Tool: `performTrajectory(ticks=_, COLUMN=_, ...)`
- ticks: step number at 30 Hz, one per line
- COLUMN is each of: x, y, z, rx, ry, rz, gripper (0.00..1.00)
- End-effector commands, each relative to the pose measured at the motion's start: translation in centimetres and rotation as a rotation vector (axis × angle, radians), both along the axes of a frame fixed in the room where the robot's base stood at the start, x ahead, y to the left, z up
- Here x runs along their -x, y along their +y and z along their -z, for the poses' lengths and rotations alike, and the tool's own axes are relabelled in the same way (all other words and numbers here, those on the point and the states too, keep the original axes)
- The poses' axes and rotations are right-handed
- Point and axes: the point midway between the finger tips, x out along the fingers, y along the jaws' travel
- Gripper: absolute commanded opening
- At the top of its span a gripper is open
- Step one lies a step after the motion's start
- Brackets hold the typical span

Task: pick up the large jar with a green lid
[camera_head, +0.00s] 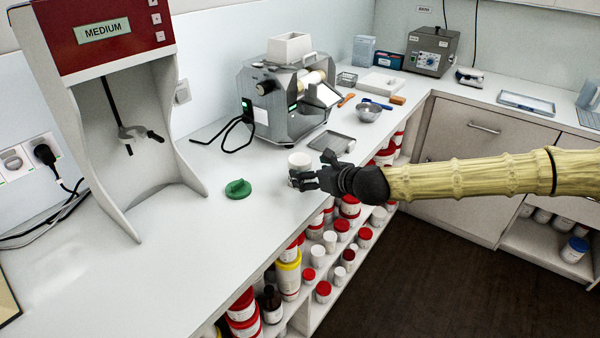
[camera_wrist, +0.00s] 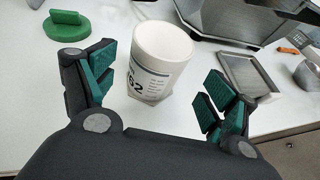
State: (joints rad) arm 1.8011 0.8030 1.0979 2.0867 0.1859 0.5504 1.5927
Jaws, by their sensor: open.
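A white jar (camera_wrist: 158,62) with a printed label stands upright on the white counter in the wrist view. Its top looks open, with no lid on it. In the head view the jar (camera_head: 299,160) is partly hidden by my gripper. A green lid (camera_head: 238,189) with a raised grip lies on the counter to the left of the jar; it also shows at the top left of the wrist view (camera_wrist: 67,23). My gripper (camera_head: 304,180) is open, with its green-padded fingers (camera_wrist: 160,92) on either side of the jar's near part.
A metal roller mill (camera_head: 285,98) stands behind the jar. A shallow metal tray (camera_head: 332,142) and a bowl (camera_head: 369,112) lie to the right. A red-topped machine (camera_head: 110,110) stands at left. Shelves under the counter edge hold several jars. Bare counter lies at front left.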

Motion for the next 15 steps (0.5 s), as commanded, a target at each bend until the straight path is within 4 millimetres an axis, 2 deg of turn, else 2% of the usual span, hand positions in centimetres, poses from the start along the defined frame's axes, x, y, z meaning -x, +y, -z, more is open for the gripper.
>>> performTrajectory(ticks=5, x=-0.6, y=0.7, z=0.3, rx=0.000, ry=0.002, rz=-0.001, gripper=0.86)
performTrajectory(ticks=15, x=-3.3, y=3.1, z=2.1, rx=-0.001, ry=0.001, rz=-0.003, gripper=0.86)
